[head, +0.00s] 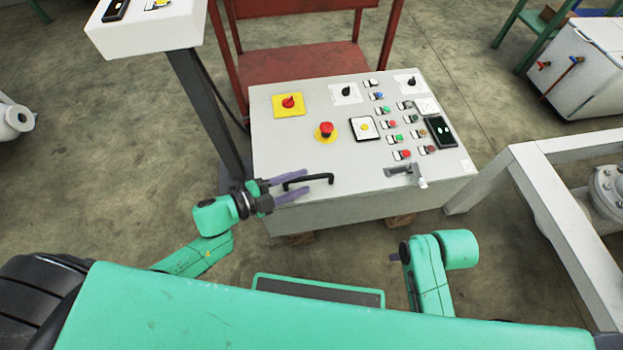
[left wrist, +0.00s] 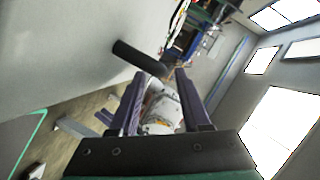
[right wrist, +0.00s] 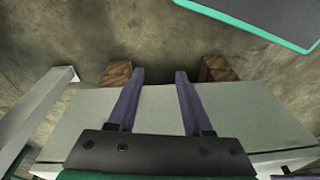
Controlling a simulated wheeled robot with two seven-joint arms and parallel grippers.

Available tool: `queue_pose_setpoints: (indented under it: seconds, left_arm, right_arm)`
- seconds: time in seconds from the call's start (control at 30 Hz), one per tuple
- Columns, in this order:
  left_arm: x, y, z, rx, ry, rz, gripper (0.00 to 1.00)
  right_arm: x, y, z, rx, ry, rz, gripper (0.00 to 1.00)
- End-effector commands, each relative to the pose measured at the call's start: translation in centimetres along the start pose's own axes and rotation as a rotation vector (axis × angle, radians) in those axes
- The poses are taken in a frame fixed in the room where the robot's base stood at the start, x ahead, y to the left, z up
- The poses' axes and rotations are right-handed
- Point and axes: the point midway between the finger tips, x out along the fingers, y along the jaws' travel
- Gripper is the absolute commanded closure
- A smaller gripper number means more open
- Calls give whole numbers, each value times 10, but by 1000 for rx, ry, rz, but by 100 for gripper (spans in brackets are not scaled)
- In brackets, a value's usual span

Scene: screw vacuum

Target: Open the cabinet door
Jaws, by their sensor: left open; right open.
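The cabinet is a light grey box whose panelled door face (head: 350,150) looks flat and closed. It carries a black bar handle (head: 312,179) near its lower left and a metal latch lever (head: 400,170) near its lower right. My left gripper (head: 293,187) is open at the handle's left end. In the left wrist view the handle (left wrist: 138,56) sticks out from the grey face and ends near the gap between the fingertips; contact cannot be told. My right gripper (right wrist: 160,72) is open and empty over the cabinet's lower side (right wrist: 235,108); the head view mostly hides it.
Red and yellow knobs and several buttons cover the door's upper part. Wooden blocks (right wrist: 217,68) support the cabinet. A red metal frame (head: 290,65) stands behind, a grey post (head: 205,110) at left, and a white frame (head: 540,190) at right.

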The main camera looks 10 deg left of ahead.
Motion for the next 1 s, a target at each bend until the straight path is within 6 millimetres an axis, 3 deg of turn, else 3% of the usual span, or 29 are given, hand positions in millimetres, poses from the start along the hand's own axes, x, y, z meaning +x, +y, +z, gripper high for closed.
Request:
queue_pose_setpoints:
  seconds: [0.1,0.2,0.47,0.5,0.6,0.63,1.0]
  left_arm:
    - [26,0,1,0,1,-3,53]
    - [37,0,0,-1,0,-1,53]
    - [41,0,0,-2,0,0,53]
    - [41,0,0,-2,0,0,57]
    - [41,0,0,-2,0,0,95]
    - [41,0,0,-2,0,0,100]
    - [40,0,0,-2,-1,1,100]
  right_arm:
    - [-12,-2,0,-3,6,-5,50]
    - [-19,-3,-1,-5,7,-7,50]
    - [-23,-3,0,-6,5,-8,50]
    - [-22,-3,0,-6,5,-8,50]
    - [-22,-3,0,-6,6,-8,50]
    - [-22,-3,0,-6,6,-7,50]
    - [-22,-3,-1,-6,6,-7,50]
